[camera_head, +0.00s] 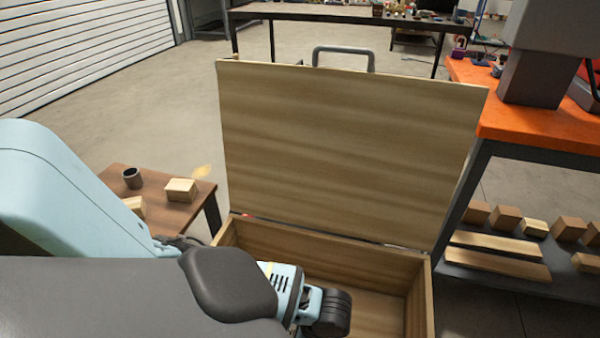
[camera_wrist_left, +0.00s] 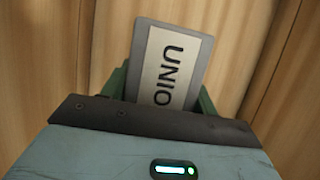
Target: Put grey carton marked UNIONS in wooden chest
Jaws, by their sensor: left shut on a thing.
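The grey carton (camera_wrist_left: 197,48) with a pale label reading "UNIO" shows in the left wrist view; the rest of its marking is hidden by my gripper. My left gripper (camera_wrist_left: 163,92) is shut on it, with a green finger on each side. Wooden walls of the chest surround it in that view. In the head view the wooden chest (camera_head: 420,300) stands open, its lid (camera_head: 345,150) upright at the back. My left arm reaches over its front left into the chest; its gripper and the carton are hidden there. My right gripper is not in view.
A low brown table (camera_head: 205,198) with wooden blocks and a dark cup (camera_head: 132,178) stands left of the chest. An orange-topped bench (camera_head: 540,128) with blocks on its lower shelf is at the right. A long dark table (camera_head: 330,12) is behind.

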